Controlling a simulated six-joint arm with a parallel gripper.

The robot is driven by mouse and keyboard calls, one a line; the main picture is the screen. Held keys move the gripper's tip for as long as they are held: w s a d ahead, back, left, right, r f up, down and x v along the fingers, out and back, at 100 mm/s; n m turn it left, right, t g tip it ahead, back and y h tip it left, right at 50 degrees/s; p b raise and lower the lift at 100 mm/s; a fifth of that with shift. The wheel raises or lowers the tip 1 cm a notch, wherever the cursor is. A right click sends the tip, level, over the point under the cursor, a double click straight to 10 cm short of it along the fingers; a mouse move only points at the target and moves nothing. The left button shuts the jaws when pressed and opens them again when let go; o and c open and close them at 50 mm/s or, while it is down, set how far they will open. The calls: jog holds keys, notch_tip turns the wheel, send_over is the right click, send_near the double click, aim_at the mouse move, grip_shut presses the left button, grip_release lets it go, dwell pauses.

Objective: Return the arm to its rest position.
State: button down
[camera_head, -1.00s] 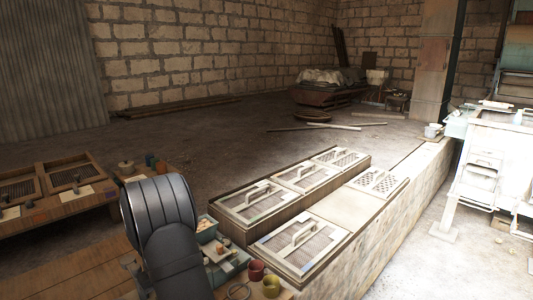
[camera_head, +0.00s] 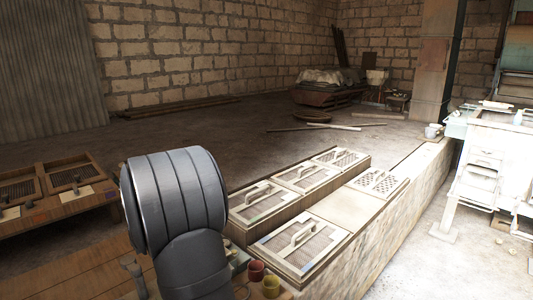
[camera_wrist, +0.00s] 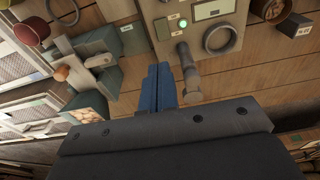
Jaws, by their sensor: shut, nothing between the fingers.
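My gripper (camera_wrist: 160,88) shows in the wrist view as two blue fingers pressed together with nothing between them. It is above a wooden bench top (camera_wrist: 125,12). A grey metal peg with a rounded head (camera_wrist: 188,70) appears just right of the fingertips; whether they touch I cannot tell. A beige control box (camera_wrist: 205,25) with a lit green lamp lies beyond the fingertips. In the head view my dark grey arm fills the lower left foreground, and the gripper is hidden there.
A red cup (camera_head: 256,271) and a yellow cup (camera_head: 271,286) stand right of my arm. Mesh-topped crates with handles (camera_head: 301,240) line the low wall (camera_head: 385,230). A dark ring (camera_wrist: 62,10) and teal blocks (camera_wrist: 80,93) show in the wrist view. The floor behind is mostly open.

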jog(key=s+d+r+t+y, duration=0.1)
jog(key=s+d+r, duration=0.1)
jog(key=r, duration=0.8)
jog(key=shift+s+d, duration=0.4)
jog(key=shift+s, duration=0.1)
jog(key=c, duration=1.8)
grip_release()
jog(key=shift+s+a, duration=0.1)
jog(key=shift+a, duration=0.05)
jog(key=shift+c, duration=0.2)
jog(key=o, duration=1.8)
jog(key=s+a+f+g+h, duration=0.1)
jog(key=s+a+f, duration=0.2)
jog(key=s+a, duration=0.3)
jog(key=shift+s+a+f+g+h, duration=0.2)
jog(key=shift+a+g+h, duration=0.2)
jog(key=shift+a, duration=0.2)
jog(key=shift+o, duration=0.2)
jog(key=shift+s+f, duration=0.15)
jog(key=shift+f, duration=0.15)
notch_tip(320, 180, down, 9)
jog(key=shift+f, duration=0.2)
notch_tip(320, 180, up, 10)
